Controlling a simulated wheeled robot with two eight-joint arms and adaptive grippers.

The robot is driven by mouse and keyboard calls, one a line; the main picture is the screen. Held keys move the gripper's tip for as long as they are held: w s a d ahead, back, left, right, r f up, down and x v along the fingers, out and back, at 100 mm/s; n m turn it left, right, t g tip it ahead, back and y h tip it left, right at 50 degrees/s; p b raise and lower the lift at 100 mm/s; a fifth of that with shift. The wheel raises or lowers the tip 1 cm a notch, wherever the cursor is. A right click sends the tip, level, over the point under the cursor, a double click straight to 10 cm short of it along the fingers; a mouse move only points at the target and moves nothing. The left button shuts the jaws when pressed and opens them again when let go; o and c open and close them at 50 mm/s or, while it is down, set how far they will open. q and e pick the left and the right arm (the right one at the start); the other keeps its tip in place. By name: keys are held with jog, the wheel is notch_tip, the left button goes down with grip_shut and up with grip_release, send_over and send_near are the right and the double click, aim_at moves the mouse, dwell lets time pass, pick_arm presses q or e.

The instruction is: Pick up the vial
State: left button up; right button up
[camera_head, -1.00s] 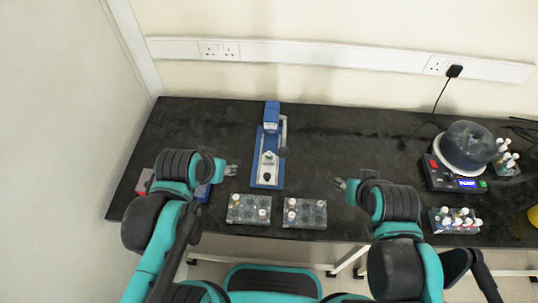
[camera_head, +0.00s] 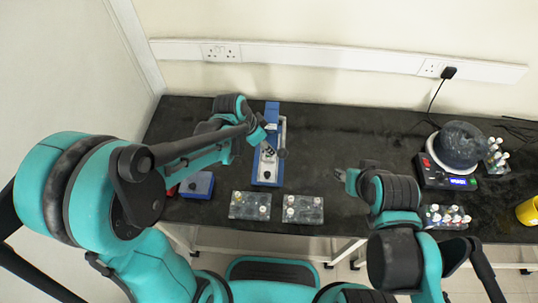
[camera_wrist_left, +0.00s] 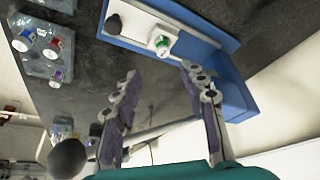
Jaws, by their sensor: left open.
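A vial (camera_wrist_left: 161,42) with a white top and a green band stands on the pale bed of the blue press (camera_wrist_left: 232,88) in the left wrist view. The blue press (camera_head: 273,108) stands at the table's middle left in the head view, where my left gripper (camera_head: 266,143) is over it and largely hides the vial. In the left wrist view my left gripper (camera_wrist_left: 160,76) is open and empty, its fingertips pointing toward the vial with a gap between. My right gripper (camera_head: 340,175) is apart from the press, right of the racks; its fingers are too small to judge.
Two grey racks, the left (camera_head: 249,212) and the right (camera_head: 303,214), hold several vials in front of the press. A blue box (camera_head: 199,184) is at left. A hotplate (camera_head: 434,176) with a dark dome, more vials and a yellow mug (camera_head: 528,211) are at right. The back middle is clear.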

aim_at(269, 156)
pick_arm(q)
jog(key=b+x, duration=0.1)
jog(key=x, duration=0.2)
jog(key=a+b+x, duration=0.1)
jog(key=b+x, duration=0.1)
jog(key=x, duration=0.1)
jog(key=shift+f, duration=0.55)
jog(key=shift+a+r, duration=0.1)
jog(key=shift+c, duration=0.6)
grip_shut()
